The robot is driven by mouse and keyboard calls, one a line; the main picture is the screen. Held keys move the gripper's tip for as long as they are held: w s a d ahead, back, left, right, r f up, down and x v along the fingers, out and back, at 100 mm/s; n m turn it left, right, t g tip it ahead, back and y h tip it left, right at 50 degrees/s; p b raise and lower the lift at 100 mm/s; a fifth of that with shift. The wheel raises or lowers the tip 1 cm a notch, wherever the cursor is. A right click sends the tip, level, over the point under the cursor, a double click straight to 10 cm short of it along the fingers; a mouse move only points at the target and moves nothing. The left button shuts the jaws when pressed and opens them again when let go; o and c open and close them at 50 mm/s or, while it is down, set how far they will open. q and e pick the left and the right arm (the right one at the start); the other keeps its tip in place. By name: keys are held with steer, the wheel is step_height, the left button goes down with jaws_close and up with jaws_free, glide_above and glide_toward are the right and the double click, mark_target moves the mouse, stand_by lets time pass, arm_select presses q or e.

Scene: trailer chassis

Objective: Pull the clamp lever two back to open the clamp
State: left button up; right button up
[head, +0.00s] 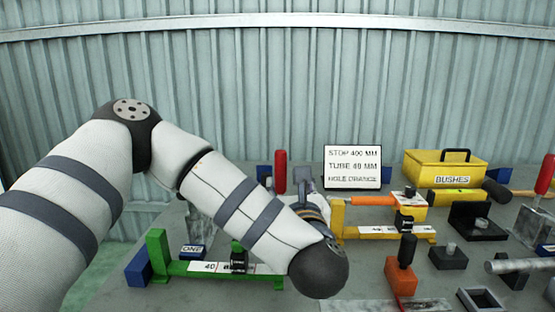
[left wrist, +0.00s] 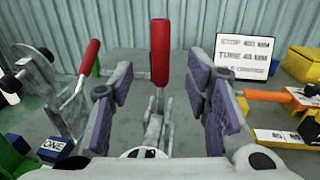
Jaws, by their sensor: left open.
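The lever of clamp two has a red handle (left wrist: 160,52) that stands upright between the two purple-padded fingers of my left gripper (left wrist: 160,85) in the left wrist view. The gripper is open, with a gap on each side of the lever. Its grey clamp body (left wrist: 154,128) is below, partly hidden by the gripper. In the head view an upright red handle (head: 280,172) shows behind my left forearm, which hides the clamp under it. My left gripper (head: 312,205) is mostly hidden there. My right gripper is not in view.
A second red-handled lever (left wrist: 88,62) leans at left, near a blue block marked ONE (left wrist: 55,148).

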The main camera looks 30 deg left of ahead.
mark_target(282, 166)
arm_select(q)
steer(key=x, duration=1.1)
steer(key=shift+w+r, duration=0.1)
steer(key=shift+r, duration=0.05)
jaws_close()
